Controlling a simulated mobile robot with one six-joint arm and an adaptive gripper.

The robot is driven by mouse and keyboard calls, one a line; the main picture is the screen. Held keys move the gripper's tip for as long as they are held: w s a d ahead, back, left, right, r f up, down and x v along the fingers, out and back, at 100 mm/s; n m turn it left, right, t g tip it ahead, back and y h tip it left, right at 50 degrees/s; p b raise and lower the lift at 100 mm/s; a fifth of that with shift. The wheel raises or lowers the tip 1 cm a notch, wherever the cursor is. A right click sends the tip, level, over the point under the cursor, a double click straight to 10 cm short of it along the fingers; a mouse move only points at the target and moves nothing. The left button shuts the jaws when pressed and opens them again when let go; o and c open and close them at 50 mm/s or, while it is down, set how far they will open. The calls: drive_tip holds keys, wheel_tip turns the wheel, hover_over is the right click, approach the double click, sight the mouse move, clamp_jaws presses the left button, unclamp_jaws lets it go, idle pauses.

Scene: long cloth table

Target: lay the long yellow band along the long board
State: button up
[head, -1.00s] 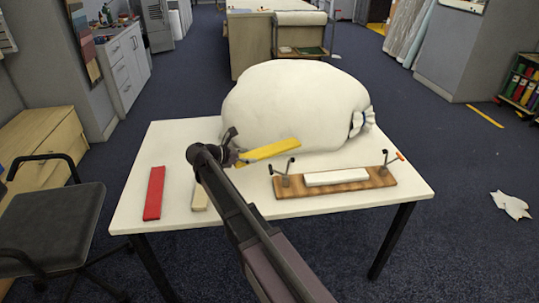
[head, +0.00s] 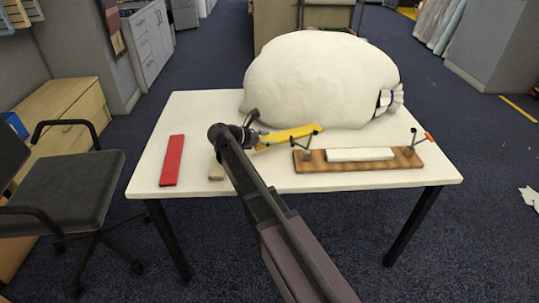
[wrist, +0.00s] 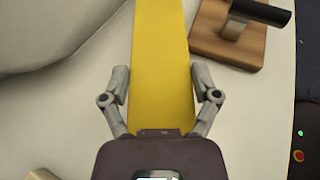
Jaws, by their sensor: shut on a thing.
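The long yellow band (head: 288,136) is held in my gripper (wrist: 160,88), whose two fingers press on its sides near one end. In the wrist view the yellow band (wrist: 160,60) runs straight out away from the gripper. In the head view it points right, behind the left end of the long wooden board (head: 370,166). A white strip (head: 360,154) lies on the board, between two upright clamps. My arm hides part of the gripper in the head view.
A big white sack (head: 320,75) fills the back of the white table (head: 320,183). A red strip (head: 172,160) lies at the left, and a cream strip (head: 216,170) is partly hidden by my arm. A black chair (head: 70,185) stands left of the table.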

sight(269, 154)
drive_tip(key=shift+f+b, duration=0.3)
drive_tip(key=shift+f, duration=0.25)
drive_tip(key=shift+f, duration=0.1)
wheel_tip(269, 154, down, 4)
drive_tip(key=b, duration=0.3)
drive_tip(key=shift+r+b, duration=0.2)
drive_tip(key=shift+b, duration=0.2)
drive_tip(key=o, duration=1)
drive_tip(key=shift+c, duration=0.2)
drive_tip(key=shift+r, duration=0.1)
